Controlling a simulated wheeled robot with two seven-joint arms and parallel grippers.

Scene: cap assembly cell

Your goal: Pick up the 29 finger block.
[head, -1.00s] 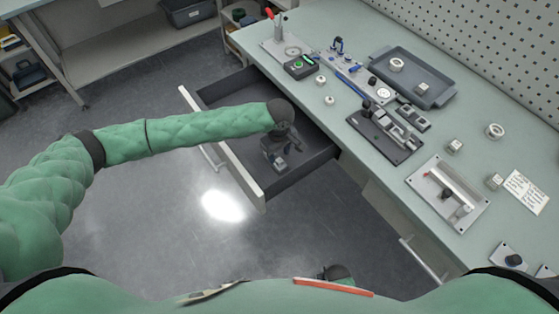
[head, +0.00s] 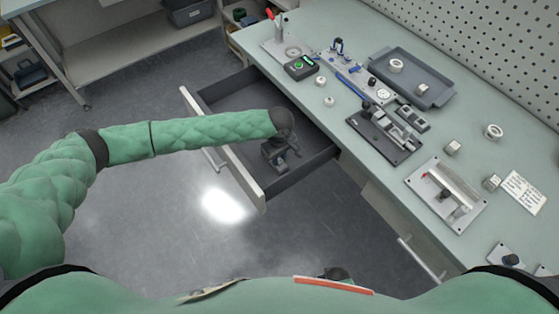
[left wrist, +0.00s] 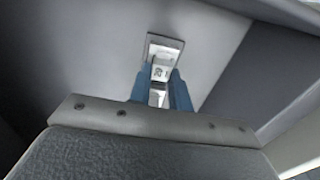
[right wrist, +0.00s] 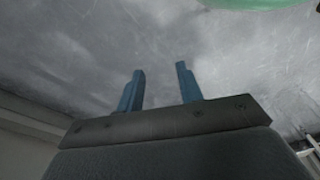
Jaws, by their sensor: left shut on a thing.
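The finger block (left wrist: 164,46) is a small light grey metal piece with a pale label. Dark digits show on the label but are too small to read surely. In the left wrist view, my left gripper (left wrist: 160,74) is shut on it, one blue finger on each side. In the head view, my left gripper (head: 279,160) is inside the open drawer, near its right front corner, and the block is not clear there. My right gripper (right wrist: 160,69) is open and empty above the grey floor.
The open drawer (head: 257,190) has raised walls around my left gripper; its bare floor is free at the left. The bench (head: 384,178) overhangs its right end and carries fixtures, a grey tray (head: 440,95), small parts and a note card (head: 525,190).

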